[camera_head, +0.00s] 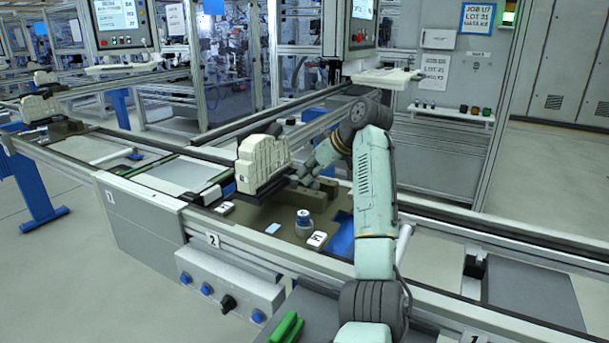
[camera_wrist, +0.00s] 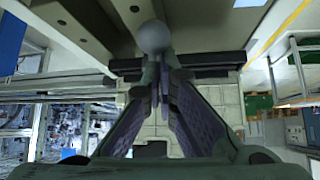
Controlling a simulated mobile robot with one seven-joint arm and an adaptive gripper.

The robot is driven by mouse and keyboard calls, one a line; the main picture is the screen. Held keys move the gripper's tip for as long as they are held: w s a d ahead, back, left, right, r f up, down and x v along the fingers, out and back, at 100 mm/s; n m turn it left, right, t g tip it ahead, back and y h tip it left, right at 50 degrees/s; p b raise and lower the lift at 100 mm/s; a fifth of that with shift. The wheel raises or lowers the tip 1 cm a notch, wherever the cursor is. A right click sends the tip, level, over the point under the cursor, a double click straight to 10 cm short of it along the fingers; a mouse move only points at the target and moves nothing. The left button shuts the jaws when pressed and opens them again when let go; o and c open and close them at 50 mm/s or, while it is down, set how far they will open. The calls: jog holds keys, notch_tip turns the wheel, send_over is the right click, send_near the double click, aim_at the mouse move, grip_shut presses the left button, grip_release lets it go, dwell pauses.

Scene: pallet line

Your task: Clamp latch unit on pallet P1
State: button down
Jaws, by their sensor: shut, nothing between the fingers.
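The cream latch unit (camera_head: 262,160) stands upright on a dark bracket on an olive-brown pallet (camera_head: 262,229) on the conveyor. My gripper (camera_head: 303,176) is just right of the unit, low over the pallet; its fingertips are small and partly hidden in the head view. In the wrist view my gripper (camera_wrist: 160,92) has its fingers together with nothing between them. A round grey knob (camera_wrist: 154,38) lies right beyond the fingertips; I cannot tell whether they touch it. Pale surfaces of the latch unit (camera_wrist: 198,98) show behind the fingers.
A blue-grey capped cylinder (camera_head: 304,220) and white labels sit on the pallet's near side. A blue patch (camera_head: 342,236) is right of them. The conveyor rail and a button box (camera_head: 228,281) are in front. Another cream unit (camera_head: 38,106) stands far left. A screen (camera_head: 122,22) hangs behind.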

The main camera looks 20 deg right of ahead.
jog(key=shift+w+d, duration=0.1)
jog(key=shift+d, duration=0.3)
dwell(0.3)
jog(key=shift+r, duration=0.1)
